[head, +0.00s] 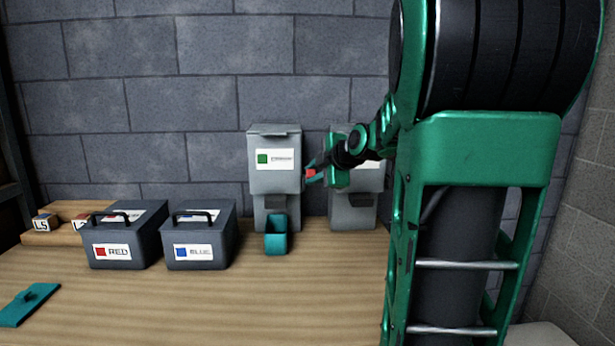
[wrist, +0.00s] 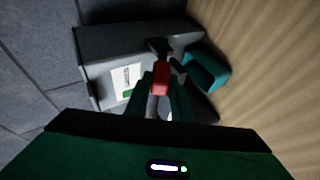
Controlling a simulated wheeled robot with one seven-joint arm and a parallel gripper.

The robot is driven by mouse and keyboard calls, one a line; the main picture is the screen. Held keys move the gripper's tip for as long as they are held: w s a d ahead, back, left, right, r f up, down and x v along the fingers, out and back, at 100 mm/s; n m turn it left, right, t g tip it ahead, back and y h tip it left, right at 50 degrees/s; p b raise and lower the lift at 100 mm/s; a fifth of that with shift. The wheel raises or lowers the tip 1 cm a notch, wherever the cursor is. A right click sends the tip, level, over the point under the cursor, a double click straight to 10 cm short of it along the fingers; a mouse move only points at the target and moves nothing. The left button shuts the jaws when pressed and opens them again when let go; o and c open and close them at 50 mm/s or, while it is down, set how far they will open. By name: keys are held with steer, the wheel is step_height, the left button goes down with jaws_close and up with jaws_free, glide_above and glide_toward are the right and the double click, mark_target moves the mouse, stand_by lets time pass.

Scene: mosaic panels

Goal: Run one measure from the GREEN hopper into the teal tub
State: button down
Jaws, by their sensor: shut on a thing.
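The green hopper (head: 275,184) is a grey box with a green-square label, standing against the wall. It also shows in the wrist view (wrist: 98,48). The teal tub (head: 276,243) stands upright below its spout and shows beside the spout in the wrist view (wrist: 212,68). My gripper (head: 312,174) is at the hopper's right side, its fingers (wrist: 160,88) shut on a red handle (wrist: 160,76). The handle looks like part of the hopper's lever; its join is hard to make out. The tub's inside is too dark to tell its contents.
A second grey hopper (head: 352,208) stands to the right, partly behind my arm. Dark boxes labelled RED (head: 128,250) and BLUE (head: 205,252) stand left of the tub. A teal lid-like piece (head: 25,306) lies front left. Small blocks (head: 45,222) sit at the back left.

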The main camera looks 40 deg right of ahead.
steer(key=shift+f, duration=0.2)
steer(key=c, duration=1.5)
jaws_free()
steer(key=shift+r, duration=0.1)
steer(key=shift+s+r, duration=0.25)
steer(key=shift+s, duration=0.15)
steer(key=v, duration=0.9)
steer(key=shift+s+a+r, duration=0.15)
steer(key=shift+s+a, duration=0.05)
steer(key=shift+s, duration=0.1)
